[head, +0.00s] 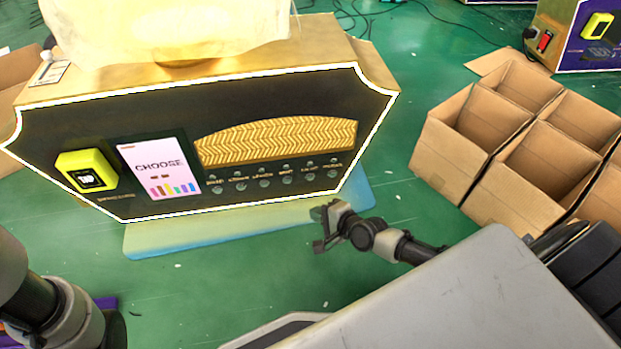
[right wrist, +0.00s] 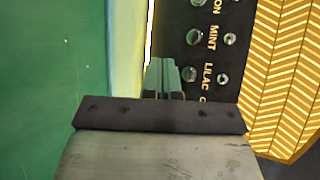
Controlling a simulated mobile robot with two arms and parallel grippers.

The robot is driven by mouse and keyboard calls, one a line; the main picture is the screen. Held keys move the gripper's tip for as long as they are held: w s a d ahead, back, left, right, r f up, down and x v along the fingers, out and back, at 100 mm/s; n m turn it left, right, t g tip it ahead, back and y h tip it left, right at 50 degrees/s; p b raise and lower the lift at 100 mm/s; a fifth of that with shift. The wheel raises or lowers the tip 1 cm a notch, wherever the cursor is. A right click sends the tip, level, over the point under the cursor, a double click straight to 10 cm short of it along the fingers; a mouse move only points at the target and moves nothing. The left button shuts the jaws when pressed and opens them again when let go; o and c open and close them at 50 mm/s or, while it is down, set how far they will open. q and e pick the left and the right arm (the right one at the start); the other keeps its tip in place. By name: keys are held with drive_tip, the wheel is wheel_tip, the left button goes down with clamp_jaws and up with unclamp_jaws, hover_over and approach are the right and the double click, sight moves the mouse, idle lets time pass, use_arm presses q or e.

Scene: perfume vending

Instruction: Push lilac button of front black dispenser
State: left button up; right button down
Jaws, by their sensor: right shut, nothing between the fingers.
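The front black dispenser (head: 150,208) stands at the upper left of the head view, with a white-edged black panel. A row of labelled round buttons runs below its gold herringbone strip. The lilac button (head: 310,175) is toward the row's right end. In the right wrist view, the LILAC label has a round spot on each side, the larger one (right wrist: 189,74) nearer my fingers. My right gripper (head: 322,228) is shut and empty, below and in front of the panel's lower right. Its fingertips (right wrist: 165,78) appear just beside the lilac button; contact cannot be told. My left gripper is out of view.
Open cardboard boxes (head: 470,120) stand at the right. Another dispenser (head: 590,50) is at the upper right. A pale blue-yellow base plate (head: 190,236) lies under the front dispenser. Green floor is clear between the dispenser and boxes.

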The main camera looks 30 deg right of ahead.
sight(310, 177)
drive_tip(key=w+d+b, duration=0.2)
drive_tip(key=w+b, duration=0.2)
drive_tip(key=w, duration=0.3)
drive_tip(key=shift+w+d+b, duration=0.2)
drive_tip(key=shift+w+b, duration=0.2)
drive_tip(key=shift+w, duration=0.1)
idle(1.6)
drive_tip(key=shift+w+d+b, duration=0.1)
drive_tip(key=shift+w+b, duration=0.2)
drive_tip(key=shift+w+d+b, duration=0.15)
drive_tip(key=shift+w+b, duration=0.15)
drive_tip(key=shift+w, duration=0.1)
idle(0.7)
drive_tip(key=shift+s, duration=0.1)
drive_tip(key=shift+s+a+p, duration=0.25)
drive_tip(key=shift+s+p, duration=0.45)
drive_tip(key=shift+s, duration=0.05)
